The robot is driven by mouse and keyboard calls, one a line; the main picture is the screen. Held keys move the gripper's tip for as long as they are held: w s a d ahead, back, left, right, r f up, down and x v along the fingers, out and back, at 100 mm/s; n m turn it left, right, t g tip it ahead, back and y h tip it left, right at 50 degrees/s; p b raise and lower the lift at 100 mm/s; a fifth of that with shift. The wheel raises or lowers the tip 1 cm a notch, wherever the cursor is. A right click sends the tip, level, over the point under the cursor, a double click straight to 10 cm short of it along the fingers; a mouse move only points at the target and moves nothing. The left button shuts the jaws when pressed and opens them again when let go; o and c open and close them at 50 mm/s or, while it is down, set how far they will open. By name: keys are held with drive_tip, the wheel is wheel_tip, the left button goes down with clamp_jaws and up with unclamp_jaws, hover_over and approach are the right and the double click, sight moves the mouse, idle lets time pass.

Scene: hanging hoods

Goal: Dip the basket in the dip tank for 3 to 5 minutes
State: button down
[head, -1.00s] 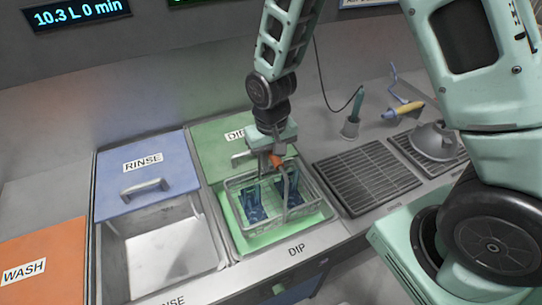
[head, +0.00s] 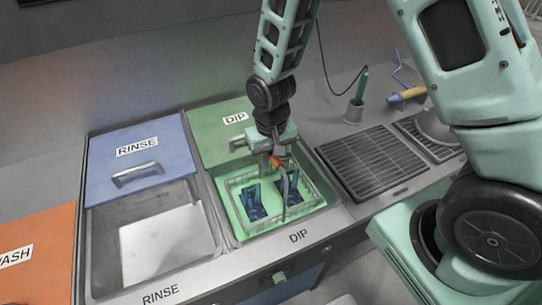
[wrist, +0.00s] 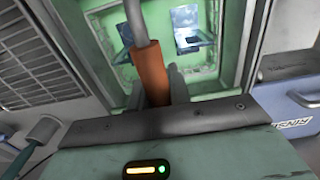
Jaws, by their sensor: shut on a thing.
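The wire basket (head: 306,192) sits low inside the dip tank (head: 229,214), within its green-lit walls. Two blue pieces (head: 253,203) stand in the basket; they also show in the wrist view (wrist: 190,38). My gripper (head: 276,163) is above the basket, shut on the orange grip of its handle. The wrist view shows that orange grip (wrist: 151,72) at the jaws and the grey handle bar running from it. The tank's green DIP lid (head: 212,135) is open behind the basket. Whether the basket touches the tank floor is hard to tell.
Left of the dip tank is the open, empty-looking rinse tank (head: 165,243) with its blue lid (head: 130,175) behind. An orange wash lid (head: 38,250) lies farther left. Drain grates (head: 372,165) and a holder (head: 354,110) with a corded tool are at the right.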

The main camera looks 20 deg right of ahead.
drive_tip(key=b, duration=0.8)
hover_over(271, 198)
drive_tip(key=shift+f, duration=5.6)
drive_tip(key=shift+r, duration=0.1)
wheel_tip(271, 198, up, 22)
drive_tip(key=p, duration=1.8)
drive_tip(key=shift+r, duration=0.15)
